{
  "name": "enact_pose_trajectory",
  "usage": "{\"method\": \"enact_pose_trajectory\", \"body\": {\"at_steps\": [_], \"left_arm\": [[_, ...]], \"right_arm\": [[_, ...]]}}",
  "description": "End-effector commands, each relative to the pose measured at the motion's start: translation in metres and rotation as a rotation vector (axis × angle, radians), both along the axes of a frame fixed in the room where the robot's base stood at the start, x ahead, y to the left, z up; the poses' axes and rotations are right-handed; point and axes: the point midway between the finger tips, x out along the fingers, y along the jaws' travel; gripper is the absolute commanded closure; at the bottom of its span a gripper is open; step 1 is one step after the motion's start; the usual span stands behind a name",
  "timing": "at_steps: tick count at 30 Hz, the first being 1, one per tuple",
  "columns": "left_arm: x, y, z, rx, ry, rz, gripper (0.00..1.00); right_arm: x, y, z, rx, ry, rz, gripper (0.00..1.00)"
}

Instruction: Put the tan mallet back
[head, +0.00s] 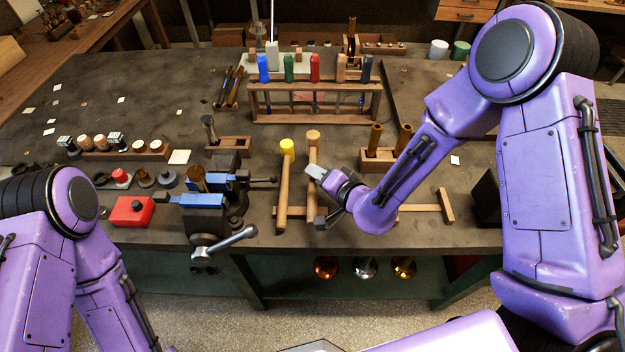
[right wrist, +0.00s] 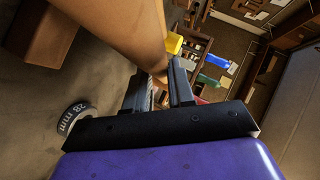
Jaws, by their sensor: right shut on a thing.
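The tan mallet (head: 313,138) has a tan head at the far end and a long wooden handle running toward the bench's front edge. My right gripper (head: 317,196) is at its handle, shut on it. In the right wrist view the large tan wooden shape (right wrist: 115,35) fills the top, right at the fingers (right wrist: 163,85). A yellow-headed mallet (head: 287,147) stands just left of it, roughly parallel; its yellow head also shows in the right wrist view (right wrist: 173,43). My left gripper is out of view.
A vise (head: 215,195) with blue jaws is left of the mallets. A wooden block with brown pegs (head: 378,158) is to the right. A rack of coloured-handled tools (head: 315,90) stands behind. A red box (head: 131,211) lies at left. A dark disc with a size label (right wrist: 73,118) lies below the wrist.

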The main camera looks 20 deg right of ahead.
Motion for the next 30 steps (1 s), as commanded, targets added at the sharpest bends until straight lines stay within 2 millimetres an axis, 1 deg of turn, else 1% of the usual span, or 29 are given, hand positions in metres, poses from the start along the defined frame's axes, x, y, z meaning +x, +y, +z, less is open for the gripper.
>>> {"method": "enact_pose_trajectory", "body": {"at_steps": [4,7,9,14,19,20,21,22,30], "left_arm": [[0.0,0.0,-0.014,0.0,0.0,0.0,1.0],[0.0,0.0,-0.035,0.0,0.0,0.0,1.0],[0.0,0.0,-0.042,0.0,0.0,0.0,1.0],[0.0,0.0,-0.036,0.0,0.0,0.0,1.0],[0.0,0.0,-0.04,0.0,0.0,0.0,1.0],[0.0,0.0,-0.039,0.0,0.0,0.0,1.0],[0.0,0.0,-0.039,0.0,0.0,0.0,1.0],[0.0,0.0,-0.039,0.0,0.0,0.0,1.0],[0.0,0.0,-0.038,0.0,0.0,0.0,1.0]], "right_arm": [[0.003,-0.007,-0.016,0.0,-0.002,-0.009,1.0],[0.002,-0.01,-0.039,-0.001,-0.002,-0.014,1.0],[0.002,-0.013,-0.045,0.0,-0.002,-0.021,1.0],[0.001,-0.014,-0.04,0.001,-0.002,-0.024,1.0],[0.001,-0.014,-0.044,0.0,-0.001,-0.022,1.0],[0.001,-0.014,-0.045,0.0,0.0,-0.022,0.74],[0.001,-0.013,-0.044,0.0,0.0,-0.022,0.61],[0.001,-0.013,-0.044,0.0,0.0,-0.022,0.51],[0.001,-0.012,-0.044,0.0,0.0,-0.019,0.51]]}}
